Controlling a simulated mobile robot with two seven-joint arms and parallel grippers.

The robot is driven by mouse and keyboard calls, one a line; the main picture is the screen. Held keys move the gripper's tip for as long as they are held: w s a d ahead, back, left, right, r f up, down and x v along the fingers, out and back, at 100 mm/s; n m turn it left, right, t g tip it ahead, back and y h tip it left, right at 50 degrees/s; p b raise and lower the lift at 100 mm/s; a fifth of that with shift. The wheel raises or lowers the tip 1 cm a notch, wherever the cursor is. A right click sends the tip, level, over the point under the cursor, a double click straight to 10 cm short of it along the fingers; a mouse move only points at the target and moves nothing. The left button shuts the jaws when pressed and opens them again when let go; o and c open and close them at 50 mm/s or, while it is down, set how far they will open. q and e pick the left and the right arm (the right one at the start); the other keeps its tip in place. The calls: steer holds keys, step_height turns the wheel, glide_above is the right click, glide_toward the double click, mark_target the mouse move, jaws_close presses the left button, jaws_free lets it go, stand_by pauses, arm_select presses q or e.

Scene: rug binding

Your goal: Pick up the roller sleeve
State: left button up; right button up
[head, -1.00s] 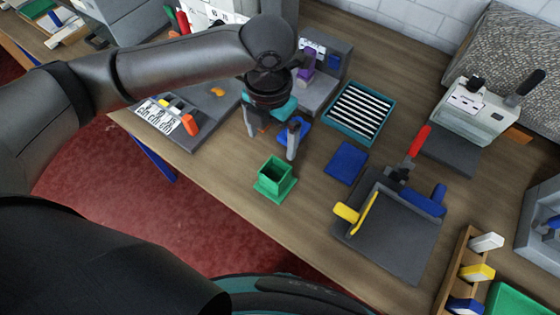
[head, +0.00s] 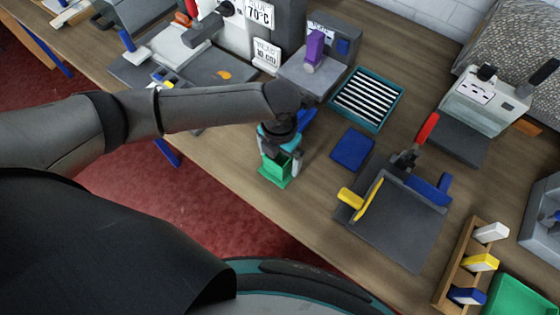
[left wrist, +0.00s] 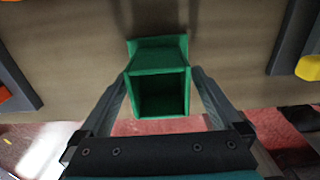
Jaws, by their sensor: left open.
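The green hollow square sleeve (head: 274,180), the best match for the roller sleeve, stands upright on its flared foot near the table's front edge. In the left wrist view the sleeve (left wrist: 160,95) shows its open, dark mouth. My left gripper (head: 277,158) is over it, pointing down. In the left wrist view the open fingers of my left gripper (left wrist: 160,82) lie on either side of the sleeve, with small gaps visible. The arm and gripper hide part of the sleeve in the head view. My right gripper is not in view.
A blue pad (head: 352,149) and a striped teal-framed tray (head: 368,98) lie right of the gripper. A grey plate with yellow and blue parts (head: 388,225) stands nearer. A grey stand with a purple piece (head: 314,50) is behind. A blue item lies partly hidden beside the gripper.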

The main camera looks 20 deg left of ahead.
arm_select(q)
steer(key=shift+f, duration=0.35)
steer(key=shift+c, duration=0.2)
steer(key=c, duration=1.5)
steer(key=shift+r, duration=0.1)
jaws_close()
steer(key=shift+r, duration=0.1)
